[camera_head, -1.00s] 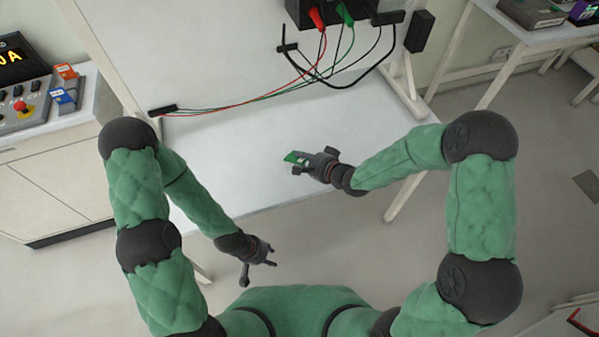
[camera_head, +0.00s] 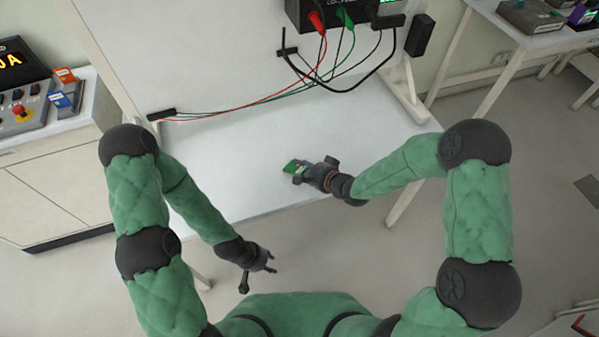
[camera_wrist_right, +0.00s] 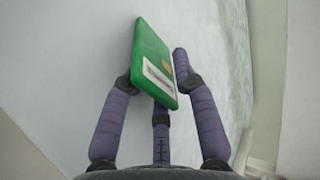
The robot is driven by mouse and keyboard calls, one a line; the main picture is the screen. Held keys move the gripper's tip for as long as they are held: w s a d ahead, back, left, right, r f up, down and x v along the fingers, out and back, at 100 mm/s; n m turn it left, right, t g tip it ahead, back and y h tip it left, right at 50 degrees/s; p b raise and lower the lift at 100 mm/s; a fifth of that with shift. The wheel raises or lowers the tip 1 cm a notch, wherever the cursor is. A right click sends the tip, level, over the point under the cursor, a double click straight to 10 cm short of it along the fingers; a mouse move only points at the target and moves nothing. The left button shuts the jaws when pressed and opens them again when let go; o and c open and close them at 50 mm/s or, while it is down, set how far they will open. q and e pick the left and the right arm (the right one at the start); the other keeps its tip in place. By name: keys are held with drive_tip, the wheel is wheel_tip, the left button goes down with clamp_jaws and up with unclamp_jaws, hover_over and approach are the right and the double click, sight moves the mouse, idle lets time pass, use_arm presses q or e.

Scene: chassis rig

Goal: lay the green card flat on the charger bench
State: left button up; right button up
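The green card (camera_head: 295,167) is at my right gripper (camera_head: 313,171), over the front part of the white charger bench (camera_head: 235,165). In the right wrist view the card (camera_wrist_right: 153,62) shows its green face with a white label and a small orange patch. It stands tilted between the purple fingers of my right gripper (camera_wrist_right: 155,80), which are closed in on it. I cannot tell whether its lower edge touches the bench. My left gripper (camera_head: 258,273) is empty, fingers spread, low in front of the bench's front edge.
A black charger unit (camera_head: 345,14) with red and green plugs is on the upright panel. Thin cables run to a black strip (camera_head: 161,114) at the bench's back left. A cabinet with a control box (camera_head: 22,85) stands left. The bench middle is clear.

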drive_tip(key=p+v, duration=0.4)
drive_tip(key=v, duration=0.2)
drive_tip(key=shift+r, duration=0.15)
drive_tip(key=shift+p+v, duration=0.35)
drive_tip(key=shift+v, duration=0.5)
wheel_tip(320, 180, up, 7)
drive_tip(key=s+d+p, duration=0.1)
drive_tip(key=s+p, duration=0.1)
drive_tip(key=p, duration=0.5)
drive_tip(key=shift+d, duration=0.4)
